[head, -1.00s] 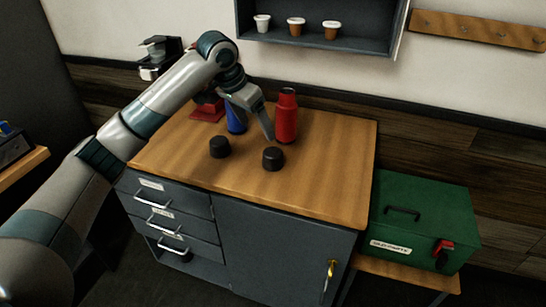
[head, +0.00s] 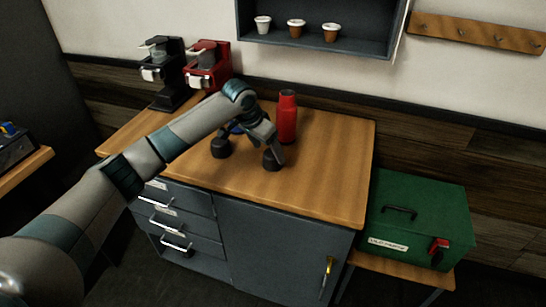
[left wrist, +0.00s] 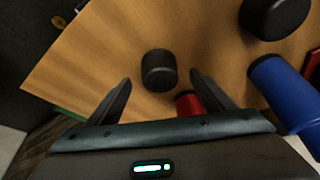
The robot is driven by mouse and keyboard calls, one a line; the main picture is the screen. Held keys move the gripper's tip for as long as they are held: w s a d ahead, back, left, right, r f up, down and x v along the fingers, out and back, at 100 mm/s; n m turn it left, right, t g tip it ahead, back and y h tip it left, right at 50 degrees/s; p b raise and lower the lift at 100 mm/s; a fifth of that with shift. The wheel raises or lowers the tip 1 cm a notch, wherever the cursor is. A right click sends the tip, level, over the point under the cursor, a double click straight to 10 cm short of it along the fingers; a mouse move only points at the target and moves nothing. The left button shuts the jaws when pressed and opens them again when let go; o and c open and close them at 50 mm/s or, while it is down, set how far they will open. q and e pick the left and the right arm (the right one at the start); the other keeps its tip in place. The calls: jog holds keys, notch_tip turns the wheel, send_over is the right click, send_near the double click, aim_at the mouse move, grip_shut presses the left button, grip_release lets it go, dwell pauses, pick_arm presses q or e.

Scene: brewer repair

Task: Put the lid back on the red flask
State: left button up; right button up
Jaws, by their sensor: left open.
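The red flask (head: 287,120) stands upright on the wooden cabinet top, with no black lid on its top. Two black lids lie on the wood: the right one (head: 272,163) just in front of the red flask, the left one (head: 220,150) farther left. My left gripper (head: 273,149) is open, its fingers pointing down close over the right lid. In the left wrist view this lid (left wrist: 159,70) appears between the fingertips (left wrist: 160,77); I cannot tell whether they touch it. The red flask (left wrist: 188,103) is partly hidden there by the gripper. My right gripper is out of view.
A blue flask (left wrist: 286,92) stands near the left lid (left wrist: 274,16), mostly hidden by my arm in the head view. A black brewer (head: 170,75) and a red brewer (head: 207,66) stand behind left. The wooden top (head: 335,170) is clear at right. A green toolbox (head: 425,215) sits beyond.

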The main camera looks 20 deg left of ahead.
aim_at(273, 156)
pick_arm(q)
jog(key=shift+w+d+f+p, duration=0.25)
jog(key=shift+w+f+p, duration=0.2)
jog(key=shift+p, duration=0.1)
jog(key=p+x, duration=0.1)
jog(key=x, duration=0.2)
jog(key=shift+w+d+f, duration=0.1)
jog(key=shift+w+f, duration=0.1)
jog(key=shift+f, duration=0.25)
jog(key=c, duration=1.1)
